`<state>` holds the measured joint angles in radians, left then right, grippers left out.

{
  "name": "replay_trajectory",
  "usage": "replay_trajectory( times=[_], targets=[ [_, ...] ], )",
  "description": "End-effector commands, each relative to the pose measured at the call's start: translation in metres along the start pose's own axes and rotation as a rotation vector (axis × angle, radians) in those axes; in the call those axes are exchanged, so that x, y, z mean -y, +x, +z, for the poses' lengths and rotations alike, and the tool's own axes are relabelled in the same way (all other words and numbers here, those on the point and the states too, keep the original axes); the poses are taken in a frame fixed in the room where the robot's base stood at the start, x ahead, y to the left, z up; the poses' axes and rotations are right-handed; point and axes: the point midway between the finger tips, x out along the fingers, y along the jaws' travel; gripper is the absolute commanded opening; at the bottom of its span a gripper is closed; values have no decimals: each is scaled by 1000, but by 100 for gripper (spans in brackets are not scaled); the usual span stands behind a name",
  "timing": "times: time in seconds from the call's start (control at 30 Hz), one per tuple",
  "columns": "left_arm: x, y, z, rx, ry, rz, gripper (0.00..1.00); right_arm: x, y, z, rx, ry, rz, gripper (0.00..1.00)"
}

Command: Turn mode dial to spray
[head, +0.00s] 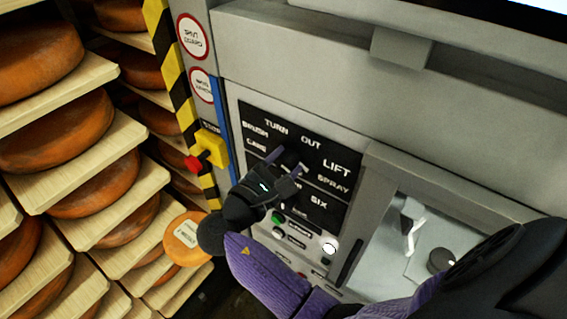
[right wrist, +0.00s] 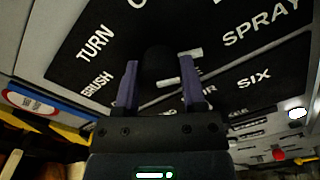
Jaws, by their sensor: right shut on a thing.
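The black mode panel (head: 318,150) on the grey machine front carries white words, including TURN, OUT, LIFT, SPRAY and SIX. The SPRAY label (head: 333,184) is at the panel's right side; it also shows at the upper right in the right wrist view (right wrist: 262,25). My right gripper (head: 285,163) is at the middle of the panel, shut on the dark mode dial (right wrist: 158,62). In the right wrist view the dial stands between the two purple fingers. The gripper hides most of the dial in the head view, and I cannot tell its exact setting. My left gripper is not in view.
Below the panel are a green button (head: 278,217) and a lit white button (head: 330,248). A yellow box with a red button (head: 193,162) stands out at the left beside a striped post (head: 168,57). Shelves of cheese wheels (head: 55,133) fill the left. An open recess (head: 440,235) lies at the right.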

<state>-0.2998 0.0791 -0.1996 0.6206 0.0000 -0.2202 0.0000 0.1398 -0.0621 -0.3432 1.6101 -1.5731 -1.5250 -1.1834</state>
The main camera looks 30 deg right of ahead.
Motion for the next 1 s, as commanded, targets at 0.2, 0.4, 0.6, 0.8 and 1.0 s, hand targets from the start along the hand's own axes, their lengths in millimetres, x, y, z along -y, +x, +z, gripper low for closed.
replay_trajectory(
  times=[0.2,0.4,0.6,0.8,1.0],
  targets=[
    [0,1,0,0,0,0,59,0,0,1,3,27,1,0],
    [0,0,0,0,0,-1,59,-1,0,1,2,29,1,0],
    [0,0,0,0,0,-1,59,-1,0,1,2,28,1,63],
    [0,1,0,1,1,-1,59,0,0,0,1,27,0,87],
    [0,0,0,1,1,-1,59,0,0,0,1,26,0,87]
  ],
)
